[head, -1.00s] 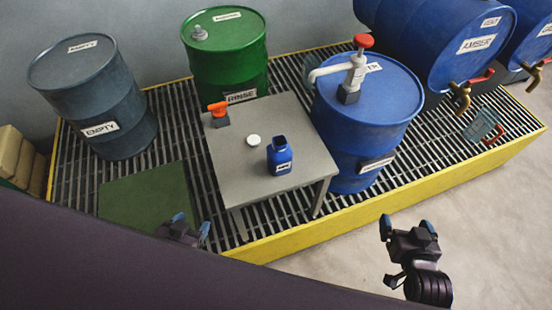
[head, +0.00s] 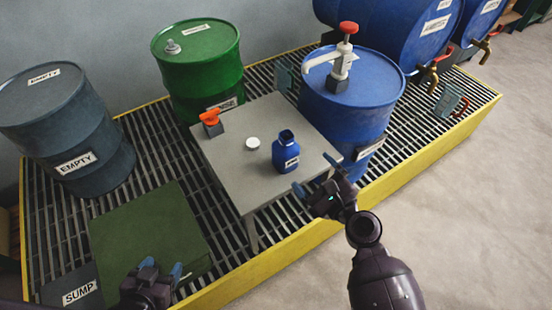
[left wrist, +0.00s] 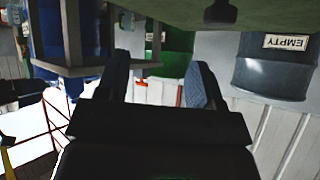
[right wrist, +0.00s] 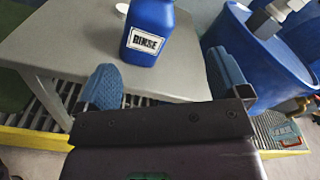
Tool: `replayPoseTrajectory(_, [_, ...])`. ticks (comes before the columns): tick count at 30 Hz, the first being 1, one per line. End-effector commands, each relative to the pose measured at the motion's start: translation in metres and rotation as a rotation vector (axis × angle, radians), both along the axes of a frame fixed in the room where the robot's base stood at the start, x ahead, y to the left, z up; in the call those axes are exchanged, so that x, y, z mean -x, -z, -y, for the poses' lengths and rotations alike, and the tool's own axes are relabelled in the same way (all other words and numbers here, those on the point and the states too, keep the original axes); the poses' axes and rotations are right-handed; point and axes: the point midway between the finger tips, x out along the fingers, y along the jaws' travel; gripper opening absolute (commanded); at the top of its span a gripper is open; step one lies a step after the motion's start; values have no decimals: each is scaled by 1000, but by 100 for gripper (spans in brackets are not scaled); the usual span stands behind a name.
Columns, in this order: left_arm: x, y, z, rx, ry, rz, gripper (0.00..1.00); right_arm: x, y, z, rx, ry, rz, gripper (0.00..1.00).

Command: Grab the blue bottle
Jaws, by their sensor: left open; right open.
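The blue bottle (head: 286,152) stands upright and uncapped on the grey table (head: 222,167). Its label reads RINSE in the right wrist view (right wrist: 149,30). A white cap (head: 252,143) lies beside it on the table. My right gripper (head: 316,175) is open and empty, just to the right of and nearer than the bottle, apart from it. In the right wrist view the bottle shows ahead, between and beyond the fingers (right wrist: 165,80). My left gripper (head: 160,272) is open and empty, low at the left near the green mat, away from the bottle.
An orange-topped item (head: 211,123) stands on the table's far left. A blue drum (head: 350,105) with a red-topped pump (head: 343,60) stands close right of the table. A green drum (head: 195,70) is behind. The yellow-edged grating (head: 290,262) lies below; open floor is at right.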

Motion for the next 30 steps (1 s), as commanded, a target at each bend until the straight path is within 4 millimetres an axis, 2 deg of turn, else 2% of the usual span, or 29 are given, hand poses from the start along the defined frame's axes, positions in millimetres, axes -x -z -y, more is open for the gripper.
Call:
replayPoseTrajectory(3, [-1, -2, 0, 0, 0, 2, 61, 1, -2, -2, -233, -4, -130, 94])
replayPoseTrajectory(9, [-1, -1, 1, 2, -1, -1, 61, 2, -5, -3, -451, -6, -264, 94])
replayPoseTrajectory(14, [-3, -2, 3, 7, -5, 2, 61, -1, -5, -5, -498, -5, -299, 94])
replayPoseTrajectory(24, [-2, 1, 2, 6, -5, -4, 61, -36, -4, -31, -498, -5, -299, 94])
replayPoseTrajectory(30, [0, 3, 0, 0, 0, -8, 61, -45, -3, -38, -498, -4, -300, 94])
